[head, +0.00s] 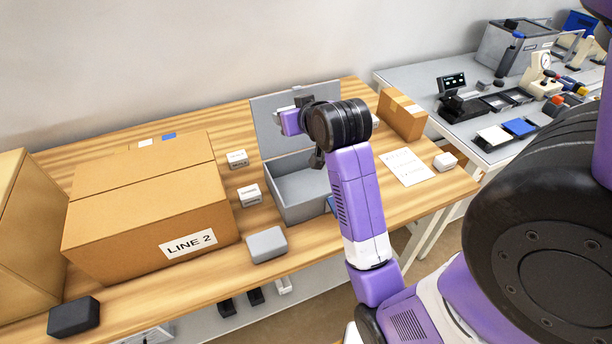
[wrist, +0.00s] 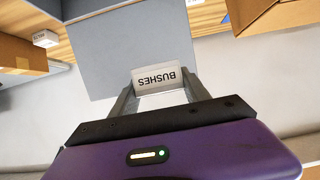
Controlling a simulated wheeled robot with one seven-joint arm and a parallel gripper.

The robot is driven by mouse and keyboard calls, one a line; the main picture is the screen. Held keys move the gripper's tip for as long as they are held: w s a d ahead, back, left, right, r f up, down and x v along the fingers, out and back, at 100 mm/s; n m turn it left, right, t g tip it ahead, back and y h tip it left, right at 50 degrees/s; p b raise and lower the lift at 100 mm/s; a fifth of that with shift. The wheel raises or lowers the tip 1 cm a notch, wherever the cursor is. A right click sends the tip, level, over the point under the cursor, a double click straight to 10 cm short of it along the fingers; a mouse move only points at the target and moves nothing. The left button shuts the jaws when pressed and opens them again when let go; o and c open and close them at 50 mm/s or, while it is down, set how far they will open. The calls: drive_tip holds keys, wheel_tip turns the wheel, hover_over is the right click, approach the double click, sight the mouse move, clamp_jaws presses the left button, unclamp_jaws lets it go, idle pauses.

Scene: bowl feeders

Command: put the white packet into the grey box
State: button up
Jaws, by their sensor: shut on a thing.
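The white packet (wrist: 158,78), with a label reading BUSHES upside down in the wrist view, is between the two fingers of my gripper (wrist: 160,93), which is shut on it. In the head view the arm's end hangs above the back of the grey box, and the wrist hides most of the gripper (head: 288,110). The grey box (head: 299,204) stands on the wooden table with its lid (head: 268,130) raised at the back. Part of its inside is hidden by my arm. The grey lid (wrist: 128,45) also fills the middle of the wrist view, beyond the packet.
A large LINE 2 carton (head: 150,210) stands left of the grey box. Small white packets (head: 249,194) lie between them. A grey block (head: 267,245) lies in front, a small carton (head: 402,115) and paper sheet (head: 408,167) to the right.

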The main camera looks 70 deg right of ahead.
wheel_tip(320, 180, down, 20)
drive_tip(key=shift+r+b, duration=0.2)
drive_tip(key=shift+b, duration=0.45)
drive_tip(key=shift+f, duration=0.4)
drive_tip(key=shift+f+b, duration=0.2)
drive_tip(key=shift+b, duration=0.1)
drive_tip(key=o, duration=1.4)
drive_tip(key=shift+o, duration=0.2)
